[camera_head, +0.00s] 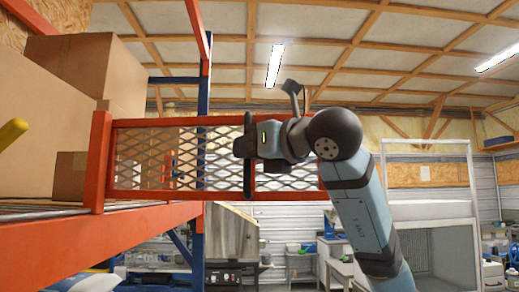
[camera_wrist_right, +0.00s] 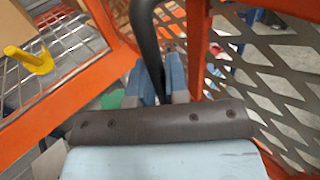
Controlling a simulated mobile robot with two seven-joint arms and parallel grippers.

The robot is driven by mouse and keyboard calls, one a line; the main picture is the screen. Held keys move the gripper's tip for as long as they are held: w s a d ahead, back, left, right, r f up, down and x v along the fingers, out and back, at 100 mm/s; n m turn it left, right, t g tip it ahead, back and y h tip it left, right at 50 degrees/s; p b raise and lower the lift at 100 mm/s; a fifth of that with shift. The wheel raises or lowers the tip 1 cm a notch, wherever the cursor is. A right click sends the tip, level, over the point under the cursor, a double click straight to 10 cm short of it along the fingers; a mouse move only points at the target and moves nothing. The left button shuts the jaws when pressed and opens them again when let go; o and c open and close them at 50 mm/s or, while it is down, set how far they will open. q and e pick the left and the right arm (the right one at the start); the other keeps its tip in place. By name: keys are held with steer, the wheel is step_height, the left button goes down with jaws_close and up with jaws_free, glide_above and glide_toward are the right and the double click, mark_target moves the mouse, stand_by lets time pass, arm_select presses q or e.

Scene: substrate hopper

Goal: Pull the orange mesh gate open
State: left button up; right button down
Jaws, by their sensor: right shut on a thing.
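The orange mesh gate (camera_head: 170,122) extends right from an orange post (camera_head: 98,160) at the shelf edge, out past the shelf in the head view. A black upright bar handle (camera_head: 247,186) crosses its mesh. My right gripper (camera_head: 249,148) is at the handle, with its arm coming from the lower right. In the right wrist view the handle (camera_wrist_right: 146,35) runs down between the fingers of my right gripper (camera_wrist_right: 160,82), which is shut on it. The gate frame (camera_wrist_right: 196,45) and mesh stand right of the fingers. The fingertips are partly hidden. My left gripper is not in view.
Cardboard boxes (camera_head: 82,65) stand on the orange-edged shelf (camera_head: 90,243) at left. A yellow peg-like thing (camera_head: 12,132) sticks in at the left edge; a similar one shows in the wrist view (camera_wrist_right: 30,58). A white cabinet (camera_head: 428,211) stands behind my right arm.

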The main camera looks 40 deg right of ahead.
steer(key=shift+s+a, duration=0.3)
steer(key=shift+a, duration=0.2)
steer(key=shift+s+a, duration=0.25)
steer(key=shift+a, duration=0.2)
steer(key=c, duration=1.1)
jaws_free()
steer(key=shift+w, duration=0.1)
steer(key=shift+c, duration=0.2)
steer(key=s+d+b, duration=0.1)
steer(key=s+b, duration=0.2)
steer(key=s, duration=1)
steer(key=shift+s, duration=0.4)
steer(key=shift+d, duration=0.1)
